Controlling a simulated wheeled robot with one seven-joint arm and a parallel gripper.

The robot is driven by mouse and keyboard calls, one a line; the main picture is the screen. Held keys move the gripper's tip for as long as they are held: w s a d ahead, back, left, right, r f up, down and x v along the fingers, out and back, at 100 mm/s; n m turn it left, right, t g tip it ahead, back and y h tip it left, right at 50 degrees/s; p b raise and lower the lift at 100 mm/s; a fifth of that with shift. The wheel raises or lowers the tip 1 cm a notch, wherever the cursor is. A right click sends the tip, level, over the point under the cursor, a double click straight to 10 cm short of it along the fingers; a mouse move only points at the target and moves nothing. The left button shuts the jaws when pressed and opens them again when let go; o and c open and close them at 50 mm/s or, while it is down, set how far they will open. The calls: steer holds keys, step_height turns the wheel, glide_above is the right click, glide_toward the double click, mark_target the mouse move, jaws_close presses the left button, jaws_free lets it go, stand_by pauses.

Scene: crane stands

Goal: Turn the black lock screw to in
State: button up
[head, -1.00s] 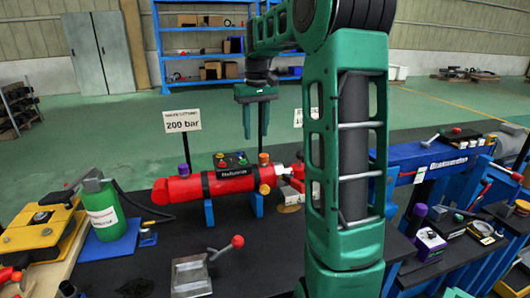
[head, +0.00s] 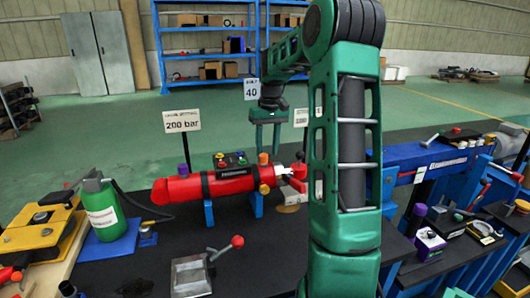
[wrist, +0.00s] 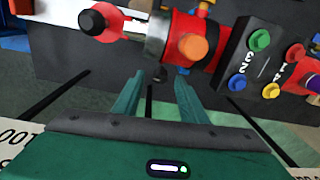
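A red cylinder (head: 222,183) lies on blue stands on the black bench, with an orange knob (head: 263,159) near its right end. In the wrist view, a small dark knob (wrist: 160,73) shows just past and between my fingertips, below the cylinder's grey collar (wrist: 158,38); it may be the black lock screw. A larger black ball (wrist: 93,20) sits on the red end piece, also seen in the head view (head: 299,155). My gripper (head: 266,149) points down at the cylinder's right end. Its fingers (wrist: 158,82) are apart with nothing held.
A button box (head: 231,161) with coloured buttons sits on top of the cylinder. A purple knob (head: 183,170) stands at its left. A red-balled lever (head: 237,241) rises from the front bench. A 200 bar sign (head: 182,121) stands behind.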

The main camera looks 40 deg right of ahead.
steer(key=shift+f, duration=0.55)
jaws_close()
